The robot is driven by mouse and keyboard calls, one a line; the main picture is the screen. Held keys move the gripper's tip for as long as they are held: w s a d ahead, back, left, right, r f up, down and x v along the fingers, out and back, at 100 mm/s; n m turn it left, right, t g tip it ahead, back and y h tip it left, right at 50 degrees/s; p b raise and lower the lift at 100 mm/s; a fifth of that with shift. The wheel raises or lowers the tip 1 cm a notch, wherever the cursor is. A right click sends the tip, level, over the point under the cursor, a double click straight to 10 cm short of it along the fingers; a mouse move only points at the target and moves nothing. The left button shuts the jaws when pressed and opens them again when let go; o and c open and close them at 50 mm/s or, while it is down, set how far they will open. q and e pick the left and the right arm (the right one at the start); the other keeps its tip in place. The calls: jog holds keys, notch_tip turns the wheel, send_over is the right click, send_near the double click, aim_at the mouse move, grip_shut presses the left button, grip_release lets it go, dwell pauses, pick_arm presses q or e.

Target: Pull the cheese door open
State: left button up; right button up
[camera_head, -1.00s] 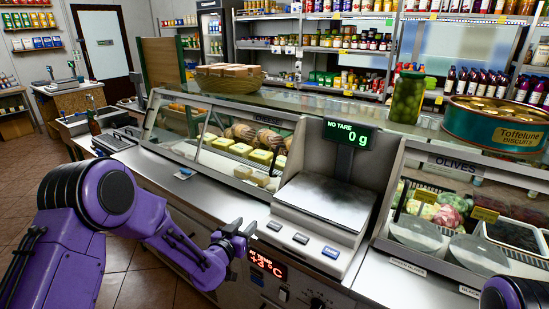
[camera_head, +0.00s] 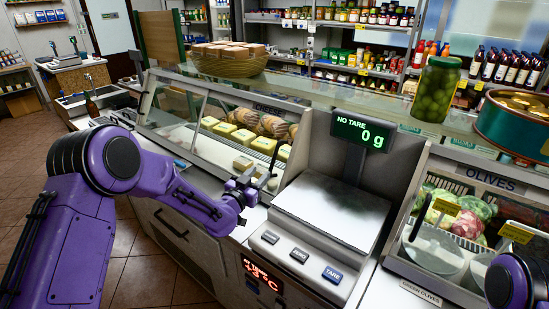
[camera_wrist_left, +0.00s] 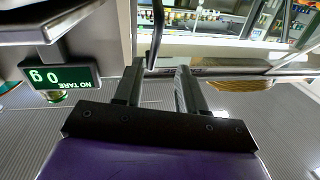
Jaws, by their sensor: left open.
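The cheese case (camera_head: 272,108), labelled CHEESE, stands left of the scale, with yellow blocks and round cheeses behind its slanted glass door (camera_head: 205,108). A dark, slim handle (camera_head: 275,153) shows at the door's right end. My left gripper (camera_head: 252,180) is at the case's front right corner, just below and left of that handle. In the left wrist view the two fingers (camera_wrist_left: 158,80) are apart, with a dark curved handle (camera_wrist_left: 156,32) just beyond their tips. I cannot tell whether they touch it. My right gripper is out of view; only a purple part of that arm shows.
The scale (camera_head: 333,207) stands close to the right of my left gripper. The olives case (camera_head: 490,183) is farther right. A wicker basket (camera_head: 230,65), a jar (camera_head: 436,90) and a biscuit tin (camera_head: 512,120) stand on the glass top above.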

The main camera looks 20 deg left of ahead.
aim_at(272, 163)
pick_arm(q)
jog(key=w, duration=0.2)
jog(key=w+d+p, duration=0.1)
jog(key=w, duration=0.2)
jog(key=w+d+p, duration=0.1)
jog(key=w, duration=0.2)
jog(key=shift+w+d, duration=0.15)
jog(key=shift+d, duration=0.05)
jog(key=shift+w, duration=0.25)
grip_shut()
